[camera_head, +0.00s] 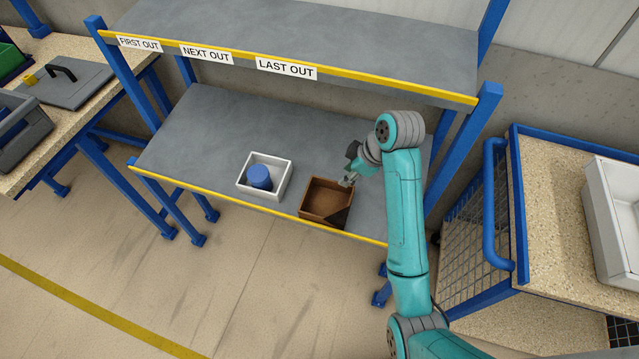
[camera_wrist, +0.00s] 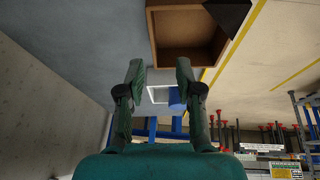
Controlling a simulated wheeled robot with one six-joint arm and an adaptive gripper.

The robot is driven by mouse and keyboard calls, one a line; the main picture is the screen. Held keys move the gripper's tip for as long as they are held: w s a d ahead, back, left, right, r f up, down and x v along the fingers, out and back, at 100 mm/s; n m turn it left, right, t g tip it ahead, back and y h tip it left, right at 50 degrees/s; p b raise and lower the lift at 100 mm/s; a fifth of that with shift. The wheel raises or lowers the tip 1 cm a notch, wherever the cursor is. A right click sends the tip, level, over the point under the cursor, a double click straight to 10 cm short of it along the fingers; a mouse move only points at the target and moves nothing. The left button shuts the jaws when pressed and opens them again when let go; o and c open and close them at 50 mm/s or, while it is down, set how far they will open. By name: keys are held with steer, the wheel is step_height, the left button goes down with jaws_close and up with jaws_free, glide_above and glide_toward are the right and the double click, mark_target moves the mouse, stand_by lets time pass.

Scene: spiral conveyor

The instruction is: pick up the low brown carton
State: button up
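The low brown carton (camera_head: 318,213) is an open box on the lower grey shelf, near its yellow front edge. In the wrist view the carton (camera_wrist: 180,52) is at the top, beyond my fingertips. A dark wedge-shaped patch (camera_head: 338,218) shows in its front right corner; I cannot tell if it is an object or shadow. My gripper (camera_head: 347,181) is at the carton's back right corner in the head view. In the wrist view its two fingers (camera_wrist: 159,72) are apart with nothing between them. I cannot tell whether a finger touches the carton.
A white bin (camera_head: 277,190) holding a blue cylinder (camera_head: 260,176) stands just left of the carton. The upper shelf (camera_head: 290,35) overhangs behind. A blue rack post (camera_head: 465,150) and a cart (camera_head: 570,180) are on the right. The shelf left of the bin is clear.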

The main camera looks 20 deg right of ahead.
mark_target(333, 182)
steer(key=x, duration=0.7)
steer(key=w+x, duration=0.1)
steer(key=x, duration=0.2)
steer(key=shift+w+d, duration=0.1)
steer(key=shift+f, duration=0.2)
steer(key=shift+f, duration=0.25)
stand_by(0.4)
steer(key=shift+c, duration=0.2)
jaws_close()
